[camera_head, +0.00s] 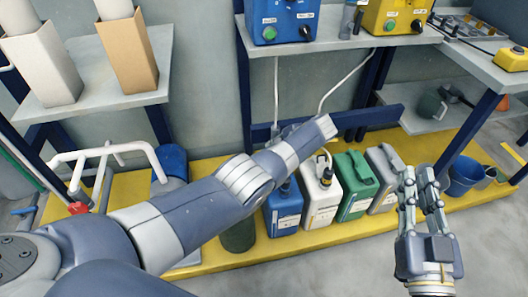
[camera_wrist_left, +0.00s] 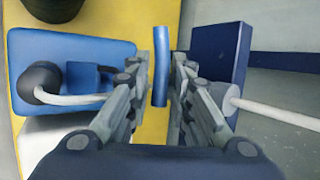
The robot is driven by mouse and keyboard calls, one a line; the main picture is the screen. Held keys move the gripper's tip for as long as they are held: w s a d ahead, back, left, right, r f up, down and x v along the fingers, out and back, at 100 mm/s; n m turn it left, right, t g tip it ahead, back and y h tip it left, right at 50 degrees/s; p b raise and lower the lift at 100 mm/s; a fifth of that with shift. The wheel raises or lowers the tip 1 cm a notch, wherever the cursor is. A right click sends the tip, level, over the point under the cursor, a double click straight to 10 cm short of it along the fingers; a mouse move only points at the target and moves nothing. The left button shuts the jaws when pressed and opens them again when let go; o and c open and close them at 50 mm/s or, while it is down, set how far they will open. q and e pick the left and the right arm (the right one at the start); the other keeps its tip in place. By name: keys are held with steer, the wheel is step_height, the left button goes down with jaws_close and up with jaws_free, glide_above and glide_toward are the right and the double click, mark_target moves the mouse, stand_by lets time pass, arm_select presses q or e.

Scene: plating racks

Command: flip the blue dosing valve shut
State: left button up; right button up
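The blue lever (camera_wrist_left: 160,66), apparently the dosing valve's handle, stands upright between the fingers of my left gripper (camera_wrist_left: 161,88) in the left wrist view. The fingers are parted on either side of it, with narrow gaps; I see no clear grip. In the head view my left arm hides the valve and the left gripper. The blue canister (camera_head: 284,208) stands below that arm; a blue canister with a black cap and pale hose also shows in the left wrist view (camera_wrist_left: 75,52). My right gripper (camera_head: 416,178) is open and empty at the right.
White (camera_head: 321,200), green (camera_head: 353,190) and grey (camera_head: 383,178) canisters stand on the yellow platform (camera_head: 330,236). Blue (camera_head: 283,20) and yellow (camera_head: 396,14) control boxes sit on the shelf above. A dark blue post (camera_wrist_left: 222,62) is close right of the left fingers.

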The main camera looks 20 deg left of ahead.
arm_select(q)
steer(key=n+t+h+p, duration=0.1)
steer(key=h+p, duration=0.3)
steer(key=p, duration=0.5)
steer(key=shift+s+a+t, duration=0.1)
steer(key=shift+t, duration=0.6)
steer(key=shift+f+n+t+h, duration=0.25)
steer(key=shift+n+t+h, duration=0.25)
steer(key=shift+h, duration=0.2)
steer(key=shift+f+t+h, duration=0.2)
steer(key=shift+t+h, duration=0.1)
steer(key=shift+h, duration=0.1)
steer(key=shift+f+n+t+h+b, duration=0.15)
steer(key=shift+n+t+h+b, duration=0.25)
steer(key=shift+h+b, duration=0.3)
steer(key=t+h+b, duration=0.1)
steer(key=b, duration=0.4)
steer(key=n+t+h+b, duration=0.1)
steer(key=t+h+b, duration=0.1)
steer(key=b, duration=0.3)
steer(key=d+n+t+h+b, duration=0.1)
steer(key=b, duration=0.4)
steer(key=shift+w+f+h, duration=0.2)
steer(key=shift+w+h, duration=0.05)
steer(key=shift+h, duration=0.05)
steer(key=p+v, duration=0.3)
steer(key=v, duration=0.7)
steer(key=shift+t, duration=0.3)
steer(key=shift+n, duration=0.3)
